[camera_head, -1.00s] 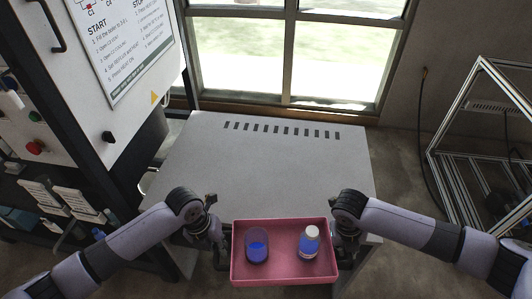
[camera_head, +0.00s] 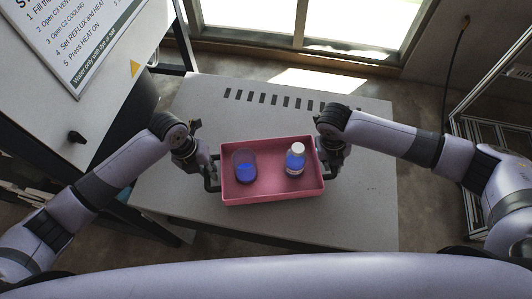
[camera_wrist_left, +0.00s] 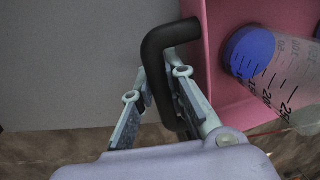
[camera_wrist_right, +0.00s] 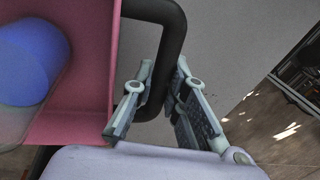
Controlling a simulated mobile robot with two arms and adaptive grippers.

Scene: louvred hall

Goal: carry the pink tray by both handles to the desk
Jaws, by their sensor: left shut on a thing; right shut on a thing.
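The pink tray (camera_head: 270,195) is in the middle of the head view, over the grey desk (camera_head: 350,205). I cannot tell whether it touches the desk top. It holds a clear beaker (camera_head: 245,168) with blue contents on the left and a white-capped bottle (camera_head: 295,160) with blue on it on the right; both stand upright. My left gripper (camera_head: 208,170) is shut on the tray's left dark handle (camera_wrist_left: 170,38). My right gripper (camera_head: 325,155) is shut on the right dark handle (camera_wrist_right: 172,50).
A row of dark slots (camera_head: 275,100) runs along the desk's far part. A cabinet with an instruction board (camera_head: 85,35) stands at the left. A metal frame (camera_head: 480,130) stands at the right. The desk is bare around the tray.

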